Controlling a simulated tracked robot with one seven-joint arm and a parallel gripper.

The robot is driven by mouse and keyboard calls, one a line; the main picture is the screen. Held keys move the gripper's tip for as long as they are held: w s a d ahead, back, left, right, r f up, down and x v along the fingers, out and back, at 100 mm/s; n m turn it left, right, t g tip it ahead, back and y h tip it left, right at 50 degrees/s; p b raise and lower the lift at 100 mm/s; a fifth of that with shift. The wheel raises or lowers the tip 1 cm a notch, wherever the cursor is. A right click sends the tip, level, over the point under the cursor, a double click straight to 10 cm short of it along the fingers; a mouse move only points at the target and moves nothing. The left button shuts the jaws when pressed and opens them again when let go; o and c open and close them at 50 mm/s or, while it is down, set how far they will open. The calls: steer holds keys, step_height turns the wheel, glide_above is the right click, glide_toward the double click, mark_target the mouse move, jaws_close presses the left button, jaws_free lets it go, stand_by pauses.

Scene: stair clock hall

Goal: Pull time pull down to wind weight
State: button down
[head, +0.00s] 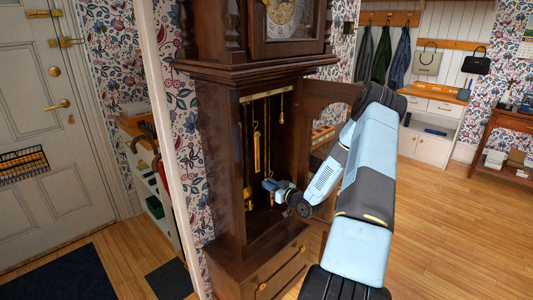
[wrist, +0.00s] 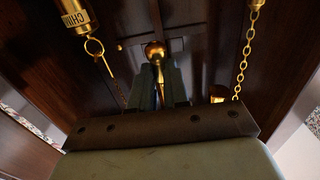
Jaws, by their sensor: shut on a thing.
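The tall dark wood clock (head: 220,150) stands with its case door (head: 327,95) open. My gripper (head: 270,186) reaches inside the case, low in front of the hanging brass parts. In the wrist view my gripper (wrist: 160,90) is shut on a brass drop-shaped pull (wrist: 156,52), its round top showing above the fingers. No label shows on it; it appears to be the time pull. A brass weight (wrist: 75,15) with letters starting "CHI" hangs at upper left, with a ring (wrist: 94,47) below it. In the head view a long brass weight (head: 257,150) hangs mid-case.
A brass chain (wrist: 243,65) hangs right of my gripper, apart from it. Another small brass pull (head: 281,117) hangs high at the case's right. The case's side walls are close around my gripper. Open wood floor (head: 440,210) lies to the right.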

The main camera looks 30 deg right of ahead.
step_height(320, 180, down, 7)
steer(key=c, duration=1)
jaws_free()
steer(key=v, duration=1.2)
stand_by(0.7)
steer(key=shift+r, duration=0.1)
